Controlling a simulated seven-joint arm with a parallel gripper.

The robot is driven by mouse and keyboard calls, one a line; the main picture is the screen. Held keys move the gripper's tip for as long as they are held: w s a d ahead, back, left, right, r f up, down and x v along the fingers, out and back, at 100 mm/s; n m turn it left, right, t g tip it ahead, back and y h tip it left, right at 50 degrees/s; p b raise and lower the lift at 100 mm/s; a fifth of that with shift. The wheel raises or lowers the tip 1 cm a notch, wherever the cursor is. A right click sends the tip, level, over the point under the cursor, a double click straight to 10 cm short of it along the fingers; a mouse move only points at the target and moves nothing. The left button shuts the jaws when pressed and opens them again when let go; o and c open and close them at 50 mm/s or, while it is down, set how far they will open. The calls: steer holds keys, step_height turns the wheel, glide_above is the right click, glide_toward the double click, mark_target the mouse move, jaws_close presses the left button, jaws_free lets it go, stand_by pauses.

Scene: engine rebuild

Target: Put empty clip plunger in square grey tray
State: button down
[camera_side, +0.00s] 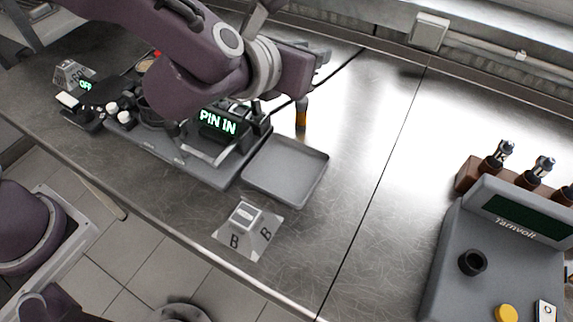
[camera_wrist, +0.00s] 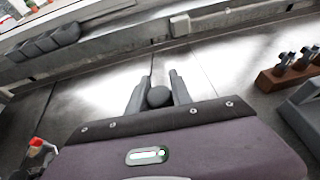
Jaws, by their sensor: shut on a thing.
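My gripper (camera_wrist: 157,88) is shut on a dark grey, round-ended piece (camera_wrist: 158,97), which I take to be the clip plunger. It sits between the two grey fingers in the wrist view. Whether it is empty cannot be seen. In the side view my gripper (camera_side: 318,60) is raised beyond the far edge of the square grey tray (camera_side: 262,193), and the held piece cannot be made out. The tray lies flat on the metal bench, and its visible floor is bare.
A fixture with a lit "PIN IN" display (camera_side: 218,122) adjoins the tray's left side. A block marked B (camera_side: 243,232) is in front. A Tarnvolt unit (camera_side: 528,228) stands right. The bench between is clear.

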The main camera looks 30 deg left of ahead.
glide_above(301, 151)
step_height(301, 151, down, 16)
steer(key=shift+f, duration=0.15)
steer(key=c, duration=1.1)
jaws_free()
steer(key=shift+f, duration=0.15)
steer(key=shift+c, duration=0.2)
